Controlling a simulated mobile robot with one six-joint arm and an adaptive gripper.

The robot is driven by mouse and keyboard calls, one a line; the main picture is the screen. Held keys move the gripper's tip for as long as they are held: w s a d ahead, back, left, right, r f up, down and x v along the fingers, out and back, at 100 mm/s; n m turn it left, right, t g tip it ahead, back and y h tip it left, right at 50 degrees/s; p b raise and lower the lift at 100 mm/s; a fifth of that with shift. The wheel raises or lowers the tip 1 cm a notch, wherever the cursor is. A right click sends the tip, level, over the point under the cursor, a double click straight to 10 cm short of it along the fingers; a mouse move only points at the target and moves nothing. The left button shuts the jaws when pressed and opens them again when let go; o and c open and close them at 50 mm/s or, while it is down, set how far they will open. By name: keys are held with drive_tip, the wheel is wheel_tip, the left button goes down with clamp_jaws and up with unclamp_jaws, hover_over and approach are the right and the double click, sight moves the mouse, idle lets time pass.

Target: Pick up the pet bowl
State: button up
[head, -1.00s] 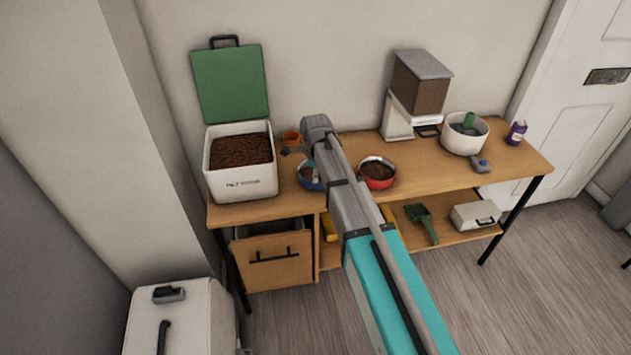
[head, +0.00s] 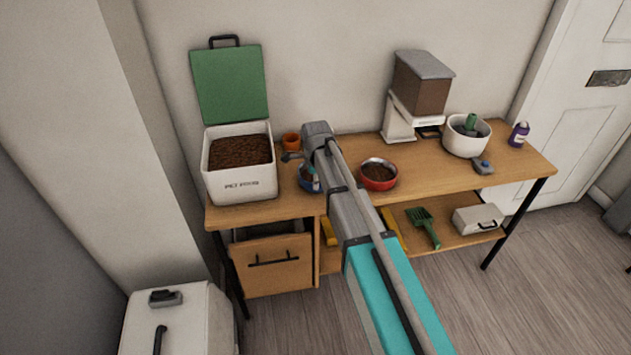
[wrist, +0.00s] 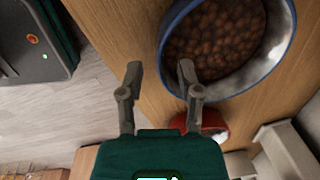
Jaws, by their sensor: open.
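A blue bowl (head: 306,183) with brown kibble stands on the wooden table, partly hidden by my arm in the head view. The wrist view shows this blue bowl (wrist: 287,50) close up at the upper right. A red bowl (head: 378,184) with kibble stands to its right; part of the red bowl (wrist: 214,121) shows behind my right finger in the wrist view. My gripper (wrist: 160,72) is open and empty. Its right fingertip overlaps the blue bowl's rim in the picture; I cannot tell whether they touch. The left fingertip is over bare wood outside the bowl.
A white bin (head: 241,190) of kibble with a green lid stands left on the table (head: 430,180). An orange cup (head: 291,141) is behind the blue bowl. A dispenser (head: 420,85), white pot (head: 466,140) and purple bottle (head: 519,134) stand right. A lower shelf holds a green scoop (head: 424,222).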

drive_tip(key=shift+w+f+b, duration=0.2)
drive_tip(key=shift+f+b, duration=1.3)
drive_tip(key=shift+f, duration=0.25)
clamp_jaws()
